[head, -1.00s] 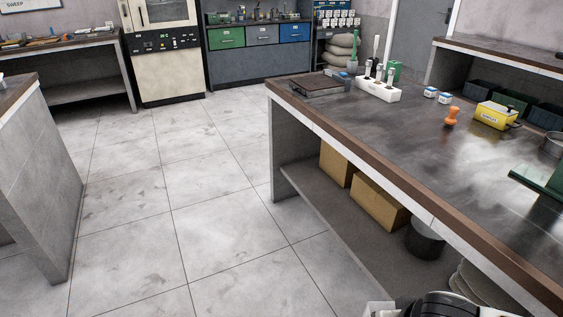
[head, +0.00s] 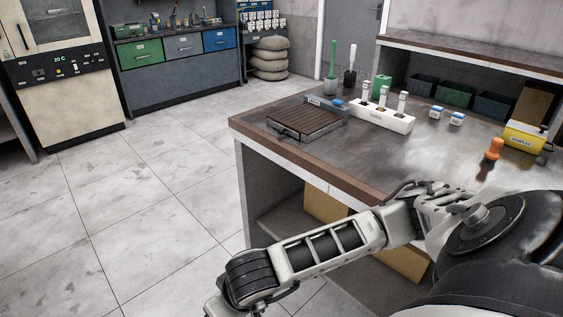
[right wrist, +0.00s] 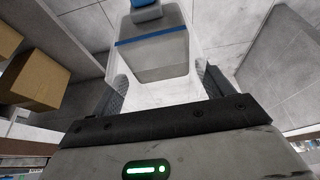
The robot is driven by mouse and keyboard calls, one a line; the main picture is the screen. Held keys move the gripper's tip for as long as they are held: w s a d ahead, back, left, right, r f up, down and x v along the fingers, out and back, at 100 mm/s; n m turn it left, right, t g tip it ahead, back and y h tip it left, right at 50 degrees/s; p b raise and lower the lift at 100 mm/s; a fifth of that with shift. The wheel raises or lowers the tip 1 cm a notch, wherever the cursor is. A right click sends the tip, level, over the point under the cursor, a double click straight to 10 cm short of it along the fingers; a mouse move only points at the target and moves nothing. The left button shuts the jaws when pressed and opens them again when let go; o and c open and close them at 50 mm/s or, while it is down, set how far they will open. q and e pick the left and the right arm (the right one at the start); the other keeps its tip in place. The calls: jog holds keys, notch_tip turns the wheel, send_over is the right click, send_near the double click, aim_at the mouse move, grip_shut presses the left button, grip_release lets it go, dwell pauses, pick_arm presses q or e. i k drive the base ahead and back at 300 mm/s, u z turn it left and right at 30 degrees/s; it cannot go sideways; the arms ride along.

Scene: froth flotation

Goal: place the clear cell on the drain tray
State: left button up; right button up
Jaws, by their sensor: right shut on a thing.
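The drain tray (head: 308,119) is a dark, shallow tray with a brown slatted top. It lies at the near left corner of the bench in the head view, and its slats look bare. The clear cell (right wrist: 151,58) is a see-through box with a blue band, seen in the right wrist view. My right gripper (right wrist: 162,88) is shut on it, one finger on each side. Floor shows behind the cell, so it is held off the bench. My right gripper is outside the head view; only its arm shows. My left gripper is in neither view.
The bench (head: 405,155) has a raised brown front edge. A white rack (head: 382,115) with several upright items stands right of the tray. Open floor (head: 140,210) lies to the left.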

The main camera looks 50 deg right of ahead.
aim_at(307, 115)
jog(key=z, duration=0.65)
jog(key=i, duration=1.15)
jog(key=z, duration=0.75)
